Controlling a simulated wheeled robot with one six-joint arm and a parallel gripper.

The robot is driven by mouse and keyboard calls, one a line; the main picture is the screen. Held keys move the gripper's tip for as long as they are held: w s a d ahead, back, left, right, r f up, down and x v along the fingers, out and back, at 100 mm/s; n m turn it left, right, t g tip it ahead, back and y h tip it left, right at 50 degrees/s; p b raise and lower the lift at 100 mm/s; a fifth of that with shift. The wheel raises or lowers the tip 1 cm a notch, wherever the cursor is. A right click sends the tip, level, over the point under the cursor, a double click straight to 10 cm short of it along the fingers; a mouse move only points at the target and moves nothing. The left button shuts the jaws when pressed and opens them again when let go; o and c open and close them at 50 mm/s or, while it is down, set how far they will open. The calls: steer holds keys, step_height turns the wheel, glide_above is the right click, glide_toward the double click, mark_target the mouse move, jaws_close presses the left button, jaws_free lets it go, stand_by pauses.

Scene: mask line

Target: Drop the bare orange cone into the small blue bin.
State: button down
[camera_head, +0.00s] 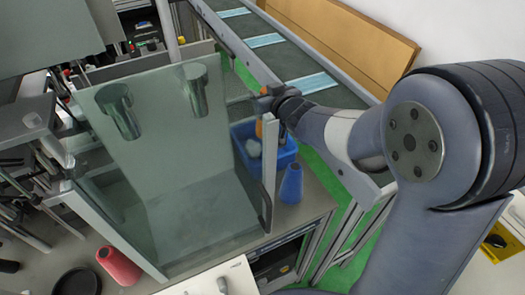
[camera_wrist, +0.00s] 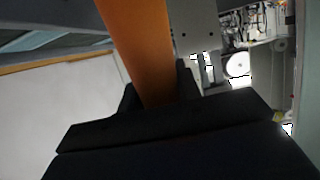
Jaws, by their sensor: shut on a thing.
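My gripper (camera_head: 262,106) is shut on the orange cone (camera_wrist: 140,45), which fills the upper middle of the wrist view between the dark fingers (camera_wrist: 160,90). In the head view a small part of the orange cone (camera_head: 259,128) shows below the gripper, over the small blue bin (camera_head: 281,156). The bin stands beside the clear panel, partly behind it and a pale upright post. A pale lump (camera_head: 253,148) shows in the bin. I cannot tell the exact height of the cone above the bin.
A blue cone (camera_head: 291,184) stands on the bench just in front of the bin. A clear guard (camera_head: 165,165) with two handles is left of it. A conveyor with masks (camera_head: 313,82) runs behind.

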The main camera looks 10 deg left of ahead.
steer(key=shift+a+f+b, duration=0.1)
steer(key=shift+f+b, duration=1.75)
steer(key=shift+f, duration=0.4)
steer(key=c, duration=0.9)
jaws_free()
steer(key=shift+s+r, duration=0.1)
steer(key=shift+s, duration=0.05)
steer(key=p+v, duration=0.1)
steer(key=v, duration=0.9)
steer(key=shift+s+d, duration=0.2)
steer(key=shift+d, duration=0.05)
